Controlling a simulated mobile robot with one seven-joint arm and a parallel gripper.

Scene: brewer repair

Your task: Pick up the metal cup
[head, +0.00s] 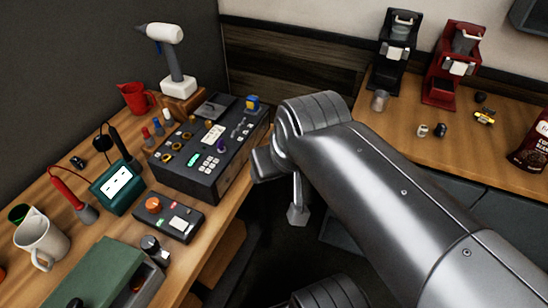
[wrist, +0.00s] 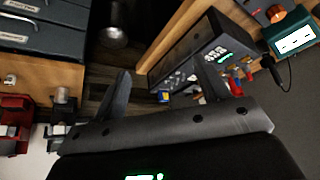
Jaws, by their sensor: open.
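The metal cup (head: 380,100) is a small grey cup standing upright on the right-hand wooden counter (head: 405,150), in front of the black brewer (head: 397,50). In the wrist view the metal cup (wrist: 63,97) is at the left edge of the scene, outside my fingers. My gripper (wrist: 165,85) is open and empty, its two fingers spread over the gap between the counters. In the head view my arm hides part of the gripper, which is well to the left of the cup and apart from it.
A red brewer (head: 452,62), two small canisters and a coffee bag (head: 530,148) share the right counter. The left bench holds a control box (head: 210,150), a green meter (head: 117,187), a white mug (head: 42,240) and a red jug (head: 135,97). Counter around the cup's front is clear.

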